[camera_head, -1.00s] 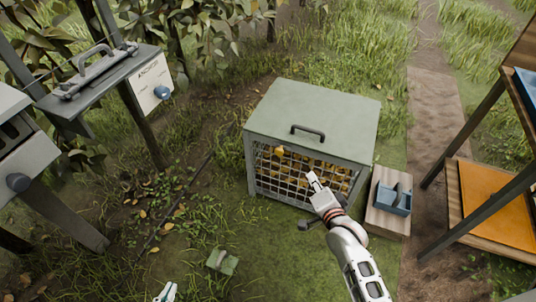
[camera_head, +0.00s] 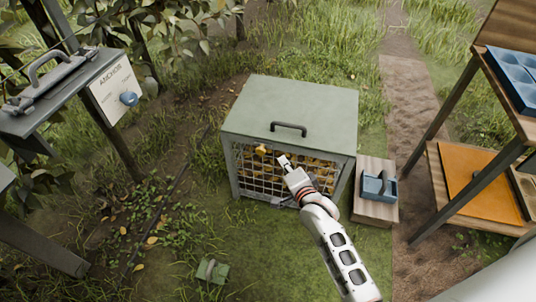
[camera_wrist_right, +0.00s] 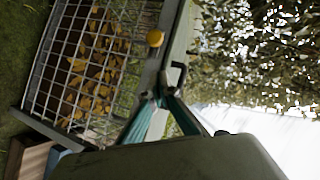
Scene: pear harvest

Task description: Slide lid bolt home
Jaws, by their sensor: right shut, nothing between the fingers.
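The crate (camera_head: 235,165) has a grey-green lid (camera_head: 300,97) lying flat on it, with a dark handle (camera_head: 288,127). A yellow knob (camera_head: 261,150), which looks like the bolt's, sits at the front just under the lid edge. It also shows in the right wrist view (camera_wrist_right: 155,38). My right gripper (camera_head: 284,160) is shut and empty in front of the upper mesh, a little right of the knob and apart from it. Its teal fingers (camera_wrist_right: 157,97) come together near the lid's front edge in the wrist view. How far the bolt is slid cannot be told. My left gripper is not in view.
Yellow-brown contents show behind the crate's mesh (camera_head: 270,182). A wooden board (camera_head: 375,212) with a blue holder (camera_head: 379,187) stands right of the crate. A wooden stand (camera_head: 470,75) is farther right, an anchor post panel (camera_head: 117,90) at left. A small green object (camera_head: 212,271) lies on the grass.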

